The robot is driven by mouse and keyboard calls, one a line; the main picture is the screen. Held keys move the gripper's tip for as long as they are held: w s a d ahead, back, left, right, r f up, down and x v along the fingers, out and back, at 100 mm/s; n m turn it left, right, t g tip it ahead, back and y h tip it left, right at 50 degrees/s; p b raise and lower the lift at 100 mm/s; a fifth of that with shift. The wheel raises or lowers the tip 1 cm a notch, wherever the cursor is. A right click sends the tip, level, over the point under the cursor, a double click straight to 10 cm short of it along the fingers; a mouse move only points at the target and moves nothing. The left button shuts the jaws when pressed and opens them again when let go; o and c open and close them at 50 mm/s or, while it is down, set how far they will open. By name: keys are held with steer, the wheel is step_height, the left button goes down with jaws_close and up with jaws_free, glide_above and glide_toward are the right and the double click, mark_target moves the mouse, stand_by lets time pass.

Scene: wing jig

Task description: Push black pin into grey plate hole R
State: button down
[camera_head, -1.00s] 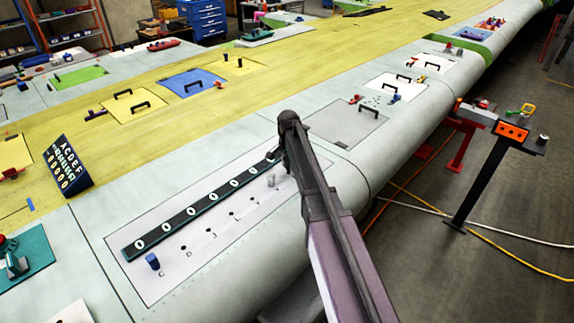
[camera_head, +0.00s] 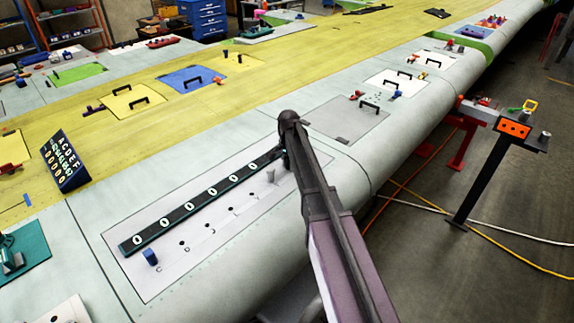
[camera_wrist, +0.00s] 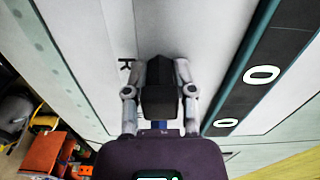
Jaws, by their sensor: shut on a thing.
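My gripper (camera_wrist: 160,95) is shut on the black pin (camera_wrist: 160,75), which stands between its two grey fingers in the wrist view. The pin points at the light grey plate (camera_wrist: 105,25), with a printed letter R beside it. Hole R is hidden by the pin and fingers, and I cannot tell whether the tip is in it. In the head view the grey plate (camera_head: 150,285) has a row of small holes. My gripper (camera_head: 284,160) is at the plate's far right end, mostly behind my arm, and the pin cannot be made out there.
A dark strip (camera_head: 190,212) with white ovals runs along the plate; it also shows right of the gripper in the wrist view (camera_wrist: 250,85). A blue peg (camera_head: 150,257) and a grey peg (camera_head: 270,176) stand on the plate. A lettered dark board (camera_head: 64,160) stands at the left.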

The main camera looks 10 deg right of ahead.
steer(key=shift+c, duration=1.8)
jaws_free()
steer(key=shift+r, duration=0.15)
step_height(320, 180, up, 7)
steer(key=p, duration=0.7)
